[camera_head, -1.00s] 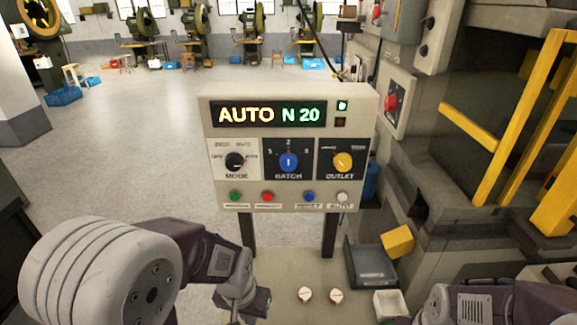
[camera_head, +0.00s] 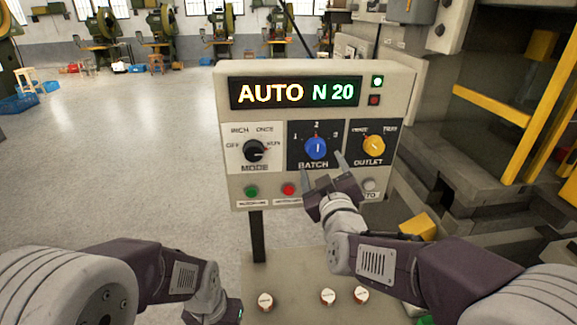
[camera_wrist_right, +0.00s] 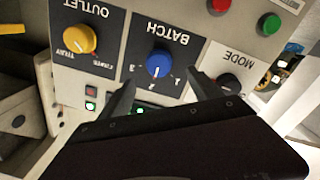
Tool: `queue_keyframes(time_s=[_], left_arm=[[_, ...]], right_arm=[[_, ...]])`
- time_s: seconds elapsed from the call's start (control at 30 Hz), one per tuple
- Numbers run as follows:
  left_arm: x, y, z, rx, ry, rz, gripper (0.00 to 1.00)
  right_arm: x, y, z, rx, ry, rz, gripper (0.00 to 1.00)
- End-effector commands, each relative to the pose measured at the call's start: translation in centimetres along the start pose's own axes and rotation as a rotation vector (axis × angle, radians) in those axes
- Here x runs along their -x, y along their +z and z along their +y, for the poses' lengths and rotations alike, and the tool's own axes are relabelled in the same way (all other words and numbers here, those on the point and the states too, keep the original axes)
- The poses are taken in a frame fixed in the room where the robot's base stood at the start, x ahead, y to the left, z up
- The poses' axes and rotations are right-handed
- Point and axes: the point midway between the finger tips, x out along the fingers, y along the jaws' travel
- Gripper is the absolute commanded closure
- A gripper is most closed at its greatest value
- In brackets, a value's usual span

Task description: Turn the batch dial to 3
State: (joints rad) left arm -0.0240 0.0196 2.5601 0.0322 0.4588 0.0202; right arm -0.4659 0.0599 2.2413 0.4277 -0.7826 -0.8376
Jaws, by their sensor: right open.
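The blue batch dial (camera_head: 316,148) sits in the middle of the control panel, with marks 1, 2 and 3 around it. Its white pointer line points up at about 2. My right gripper (camera_head: 323,172) is open and empty, just below and in front of the dial. In the right wrist view the panel shows upside down. There the blue dial (camera_wrist_right: 159,64) lies between and beyond the spread fingers of my right gripper (camera_wrist_right: 164,92), with no clear contact. My left gripper (camera_head: 232,311) is low at the bottom of the head view, its fingers unclear.
The black mode knob (camera_head: 255,151) is left of the dial and the yellow outlet knob (camera_head: 374,146) right of it. A green button (camera_head: 251,191) and a red button (camera_head: 288,189) are below. The display (camera_head: 296,92) reads AUTO N 20. Machinery stands at the right.

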Motion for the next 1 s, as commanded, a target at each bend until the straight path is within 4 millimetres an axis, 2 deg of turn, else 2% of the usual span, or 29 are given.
queue_keyframes(time_s=[0.03, 0.07, 0.17, 0.27, 0.5, 0.7, 1.0], left_arm=[[-0.6, 0.1, 0.0, -0.001, 0.000, 0.000, 1.00], [-0.6, 0.1, 0.0, -0.001, 0.000, 0.000, 1.00], [-0.3, 0.0, 0.0, -0.001, 0.000, 0.001, 1.00], [-0.1, 0.0, 0.0, -0.001, 0.000, 0.001, 1.00], [1.2, -0.1, 0.0, 0.000, 0.000, 0.001, 1.00], [1.7, -0.2, 0.1, -0.001, 0.000, 0.001, 1.00], [1.7, -0.2, 0.1, -0.001, 0.000, 0.001, 1.00]], right_arm=[[0.2, 0.1, -1.1, 0.000, -0.016, 0.008, 0.27], [0.2, 0.0, -1.4, 0.000, -0.022, 0.011, 0.27], [0.2, -0.3, -1.4, 0.000, -0.026, 0.012, 0.27], [-0.7, -0.3, -1.4, 0.001, -0.026, 0.010, 0.27], [-5.7, -0.4, -1.4, 0.001, -0.025, 0.008, 0.27], [-8.4, -0.3, -1.5, 0.000, -0.026, 0.009, 0.27], [-8.8, -0.2, -1.6, 0.000, -0.026, 0.009, 0.27]])
